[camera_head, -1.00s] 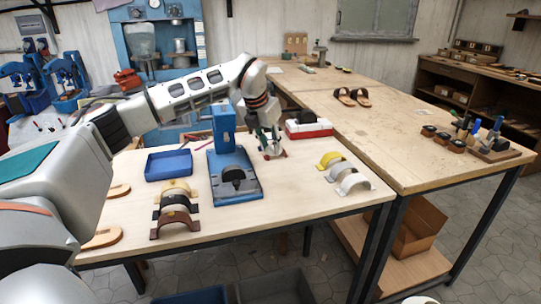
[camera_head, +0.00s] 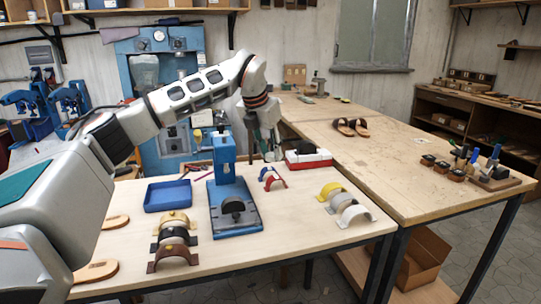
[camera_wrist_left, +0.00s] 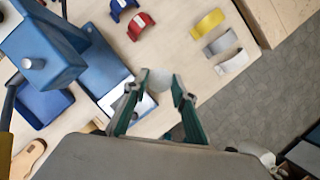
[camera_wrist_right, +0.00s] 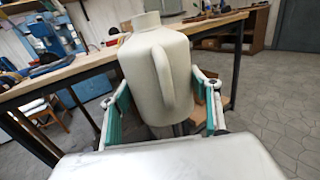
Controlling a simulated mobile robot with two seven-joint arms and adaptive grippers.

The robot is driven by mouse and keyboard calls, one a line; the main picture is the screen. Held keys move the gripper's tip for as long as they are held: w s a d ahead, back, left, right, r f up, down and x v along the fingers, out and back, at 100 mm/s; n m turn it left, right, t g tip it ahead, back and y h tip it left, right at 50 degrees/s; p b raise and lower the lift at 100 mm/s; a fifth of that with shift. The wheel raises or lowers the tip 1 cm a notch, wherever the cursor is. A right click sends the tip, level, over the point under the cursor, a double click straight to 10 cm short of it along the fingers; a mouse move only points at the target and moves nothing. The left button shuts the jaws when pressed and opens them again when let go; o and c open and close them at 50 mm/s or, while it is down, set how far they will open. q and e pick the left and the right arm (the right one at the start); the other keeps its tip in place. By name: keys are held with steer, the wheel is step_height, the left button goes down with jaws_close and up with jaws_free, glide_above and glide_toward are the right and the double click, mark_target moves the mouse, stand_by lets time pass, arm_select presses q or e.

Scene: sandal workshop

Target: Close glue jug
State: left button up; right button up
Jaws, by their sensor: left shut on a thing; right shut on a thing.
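In the right wrist view, my right gripper (camera_wrist_right: 160,105) is shut around the body of a cream glue jug (camera_wrist_right: 148,75). The jug looks upright, with its handle facing the camera and its short neck (camera_wrist_right: 146,20) at the top; no cap shows on the neck, and its opening cannot be seen. The jug and right gripper are not in the head view.
The workbench (camera_head: 300,240) carries a blue press (camera_head: 233,205), a blue tray (camera_head: 168,195), a red-and-white box (camera_head: 308,158) and several curved straps, including yellow (camera_head: 331,190) and red-and-blue ones (camera_head: 272,178). Sandals (camera_head: 350,127) lie on the far bench.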

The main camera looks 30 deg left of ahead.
arm_select(q)
steer(key=shift+r, duration=0.2)
stand_by(0.4)
arm_select(e)
steer(key=o, duration=0.6)
steer(key=shift+c, duration=0.2)
steer(key=c, duration=0.8)
steer(key=shift+r, duration=0.1)
